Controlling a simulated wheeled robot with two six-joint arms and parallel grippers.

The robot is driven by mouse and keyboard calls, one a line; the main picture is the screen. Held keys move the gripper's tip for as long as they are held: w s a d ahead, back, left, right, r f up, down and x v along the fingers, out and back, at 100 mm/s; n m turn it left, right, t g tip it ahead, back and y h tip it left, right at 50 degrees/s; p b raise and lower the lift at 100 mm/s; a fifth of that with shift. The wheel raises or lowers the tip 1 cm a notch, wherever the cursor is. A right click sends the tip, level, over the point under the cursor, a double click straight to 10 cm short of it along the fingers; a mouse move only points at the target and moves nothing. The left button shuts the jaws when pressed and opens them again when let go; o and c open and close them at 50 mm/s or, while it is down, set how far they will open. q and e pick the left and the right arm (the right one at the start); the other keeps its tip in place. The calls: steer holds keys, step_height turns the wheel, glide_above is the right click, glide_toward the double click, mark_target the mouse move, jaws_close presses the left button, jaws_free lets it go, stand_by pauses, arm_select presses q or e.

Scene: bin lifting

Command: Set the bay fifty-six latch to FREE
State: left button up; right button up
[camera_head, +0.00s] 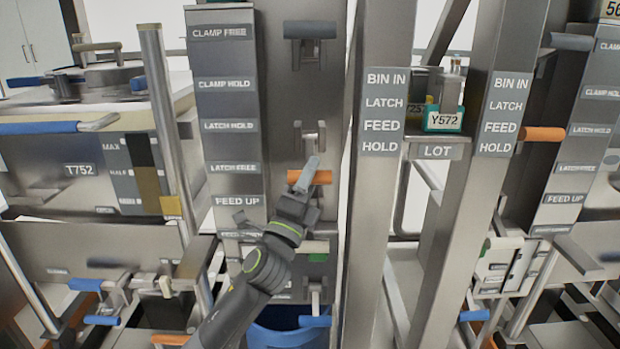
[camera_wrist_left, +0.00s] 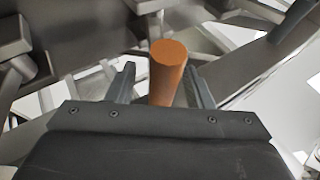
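My left gripper (camera_head: 310,165) is at the orange latch handle (camera_head: 318,178) on the middle panel. The handle is about level with the LATCH FREE label (camera_head: 234,167). In the left wrist view the orange handle (camera_wrist_left: 168,72) stands between the two fingers (camera_wrist_left: 158,86), with a visible gap on the left; the fingers look open around it. A second orange handle (camera_head: 542,133) at the right is about level with its LATCH HOLD label (camera_head: 590,131). A sign at the top right (camera_head: 612,8), cut by the edge, seems to read 56. My right gripper is not in view.
Two steel posts (camera_head: 380,200) with BIN IN, LATCH, FEED, HOLD labels stand right of the gripper. A green-labelled Y572 item (camera_head: 444,120) sits between them above a LOT plate (camera_head: 437,152). A dark-gripped handle (camera_head: 310,30) is higher on the middle panel.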

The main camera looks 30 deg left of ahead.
arm_select(q)
steer(key=shift+s+d+f, duration=0.1)
steer(key=shift+s+f, duration=0.2)
steer(key=shift+s, duration=0.05)
steer(key=b+v, duration=0.5)
steer(key=v, duration=1.1)
steer(key=shift+s, duration=0.35)
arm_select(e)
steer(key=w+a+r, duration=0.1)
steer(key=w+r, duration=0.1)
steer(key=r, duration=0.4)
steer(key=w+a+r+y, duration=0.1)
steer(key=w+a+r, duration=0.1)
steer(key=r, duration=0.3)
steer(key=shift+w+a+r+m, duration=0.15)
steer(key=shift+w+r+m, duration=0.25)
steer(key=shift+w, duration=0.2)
